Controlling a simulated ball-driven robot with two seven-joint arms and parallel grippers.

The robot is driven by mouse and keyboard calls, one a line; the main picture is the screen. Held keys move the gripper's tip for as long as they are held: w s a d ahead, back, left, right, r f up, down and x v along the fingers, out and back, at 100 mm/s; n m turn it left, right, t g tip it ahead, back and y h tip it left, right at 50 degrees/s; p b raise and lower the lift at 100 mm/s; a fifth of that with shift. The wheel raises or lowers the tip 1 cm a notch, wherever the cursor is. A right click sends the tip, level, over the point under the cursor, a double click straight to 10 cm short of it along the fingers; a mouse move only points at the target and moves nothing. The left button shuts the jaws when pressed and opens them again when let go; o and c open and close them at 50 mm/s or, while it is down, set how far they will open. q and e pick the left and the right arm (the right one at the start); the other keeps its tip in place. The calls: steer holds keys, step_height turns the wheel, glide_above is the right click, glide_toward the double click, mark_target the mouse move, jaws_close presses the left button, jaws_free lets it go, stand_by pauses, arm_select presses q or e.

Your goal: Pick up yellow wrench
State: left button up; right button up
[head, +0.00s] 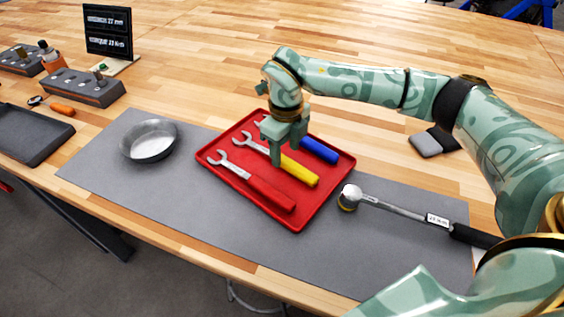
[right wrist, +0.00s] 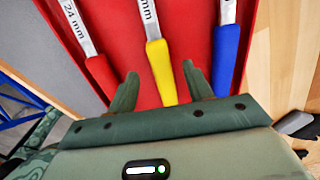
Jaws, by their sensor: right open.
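The yellow wrench (head: 299,171) lies in the red tray (head: 323,203), between a red-handled wrench (head: 270,193) and a blue-handled wrench (head: 319,150). My right gripper (head: 276,160) is above the tray, over the yellow wrench, and hides part of its shaft in the head view. In the right wrist view the yellow handle (right wrist: 162,72) runs between the two open fingers (right wrist: 160,85), with nothing held. Whether the fingertips reach down beside the handle I cannot tell. My left gripper is not in view.
The tray lies on a grey mat (head: 200,200) with a round metal bowl (head: 148,140) at left and a torque wrench (head: 400,208) at right. Holders (head: 84,87) and a dark sign (head: 108,32) stand at back left.

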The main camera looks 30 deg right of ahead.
mark_target(286, 160)
step_height(286, 160, down, 4)
steer(key=shift+r+b, duration=0.15)
steer(key=shift+b, duration=0.15)
steer(key=shift+r, duration=0.1)
jaws_close()
steer(key=shift+w+r, duration=0.1)
steer(key=shift+r, duration=0.4)
step_height(286, 160, up, 3)
steer(key=shift+p, duration=0.7)
steer(key=s+a+r+p, duration=0.2)
steer(key=s+r, duration=0.7)
steer(key=s, duration=0.5)
steer(key=shift+a+p, duration=0.2)
steer(key=shift+p, duration=0.1)
steer(key=c, duration=1.1)
jaws_free()
steer(key=shift+w, duration=0.1)
